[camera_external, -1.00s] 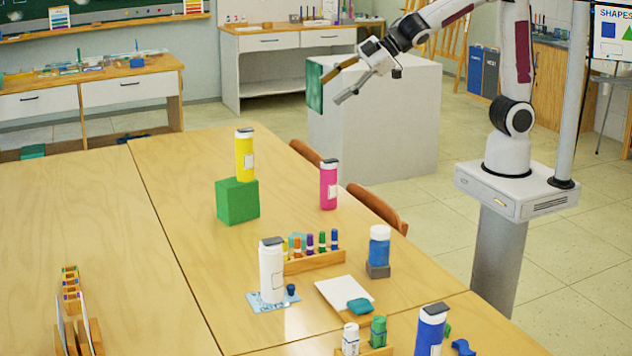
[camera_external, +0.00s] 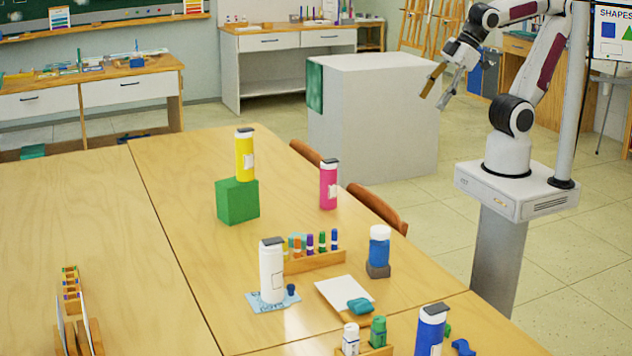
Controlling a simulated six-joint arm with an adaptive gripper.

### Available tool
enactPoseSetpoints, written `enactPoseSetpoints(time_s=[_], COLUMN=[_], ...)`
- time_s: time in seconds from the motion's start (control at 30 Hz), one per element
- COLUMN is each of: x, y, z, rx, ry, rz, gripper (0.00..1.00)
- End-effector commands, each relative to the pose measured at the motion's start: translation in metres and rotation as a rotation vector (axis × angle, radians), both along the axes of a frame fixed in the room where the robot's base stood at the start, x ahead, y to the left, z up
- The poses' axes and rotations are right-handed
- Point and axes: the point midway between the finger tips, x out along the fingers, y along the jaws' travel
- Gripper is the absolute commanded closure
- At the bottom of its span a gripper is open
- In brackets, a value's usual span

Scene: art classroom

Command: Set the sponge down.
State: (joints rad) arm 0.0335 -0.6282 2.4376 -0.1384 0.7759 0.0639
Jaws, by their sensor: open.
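A teal sponge (camera_external: 359,306) lies on the lower right part of a white sheet (camera_external: 340,290) on the wooden table. My gripper (camera_external: 434,93) is open and empty. It is high up and well away from the sponge, in front of the right side of the large white block as seen in the picture. Its two fingers point down and to the left.
A white bottle (camera_external: 271,272), a marker rack (camera_external: 313,262) and a blue bottle on a grey block (camera_external: 378,270) stand around the sponge. A pink bottle (camera_external: 328,185) and a yellow bottle on a green cube (camera_external: 237,202) are farther back. The table's left half (camera_external: 90,230) is mostly clear.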

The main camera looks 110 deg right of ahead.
Motion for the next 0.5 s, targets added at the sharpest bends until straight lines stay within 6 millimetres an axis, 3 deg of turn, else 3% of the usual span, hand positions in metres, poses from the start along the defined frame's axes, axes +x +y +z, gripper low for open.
enactPoseSetpoints(time_s=[0.2,0.5], x=[-0.04,-0.053], y=[0.027,0.035], z=[-0.013,-0.018], rx=[0.077,0.103], ry=[0.048,0.067], rz=[0.038,0.053], gripper=[0.43,0.43])
